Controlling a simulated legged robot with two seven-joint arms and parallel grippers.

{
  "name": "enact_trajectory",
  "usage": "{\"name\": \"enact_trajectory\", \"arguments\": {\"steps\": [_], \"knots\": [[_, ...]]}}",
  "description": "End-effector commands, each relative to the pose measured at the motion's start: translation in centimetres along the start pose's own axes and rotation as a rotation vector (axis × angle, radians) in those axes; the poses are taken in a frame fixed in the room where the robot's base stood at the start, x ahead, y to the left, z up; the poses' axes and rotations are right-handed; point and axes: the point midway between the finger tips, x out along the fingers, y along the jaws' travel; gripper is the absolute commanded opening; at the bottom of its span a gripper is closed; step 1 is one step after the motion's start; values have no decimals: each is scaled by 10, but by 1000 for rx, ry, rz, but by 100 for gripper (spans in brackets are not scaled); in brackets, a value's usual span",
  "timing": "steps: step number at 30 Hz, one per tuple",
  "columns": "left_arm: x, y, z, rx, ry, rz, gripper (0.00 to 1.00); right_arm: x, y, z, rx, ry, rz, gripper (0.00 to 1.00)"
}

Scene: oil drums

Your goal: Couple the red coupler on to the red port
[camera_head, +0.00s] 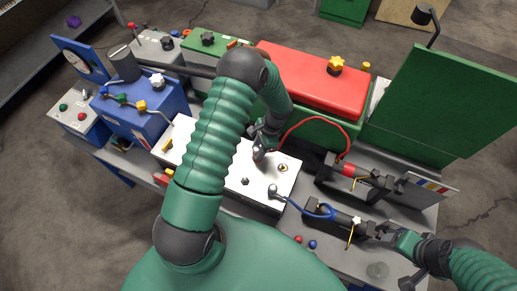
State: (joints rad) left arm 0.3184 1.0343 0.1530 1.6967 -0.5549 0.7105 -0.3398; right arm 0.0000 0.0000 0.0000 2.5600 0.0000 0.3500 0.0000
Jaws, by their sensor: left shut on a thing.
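My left gripper (262,142) is over the white panel (215,165). It is shut on what looks like the red coupler (258,154), a small grey end piece. The red hose (312,120) arches from the gripper to a red-banded black fixture (345,170) on the right. The gripper hides most of the coupler, and I cannot make out the red port or whether the coupler touches it. A small ringed port (283,168) shows right of the gripper. My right gripper (386,233) is at the lower right, by a black fixture (342,219); its jaws are unclear.
A blue hose (298,207) runs from the panel's front right corner to the black fixture. Small red and blue balls (312,244) lie near the front.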

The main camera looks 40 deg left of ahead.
Motion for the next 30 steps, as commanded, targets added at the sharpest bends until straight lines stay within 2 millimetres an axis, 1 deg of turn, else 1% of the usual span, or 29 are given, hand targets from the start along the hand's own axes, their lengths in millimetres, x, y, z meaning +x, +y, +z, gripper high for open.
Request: {"name": "enact_trajectory", "arguments": {"steps": [4, 30], "knots": [[5, 0, -2, 0, -1, 0, 0, 4, 0, 1, 0, 0, 0, 76], [10, 0, -3, 0, 0, 0, 0, 7, 0, 2, 0, 0, 0, 76]]}}
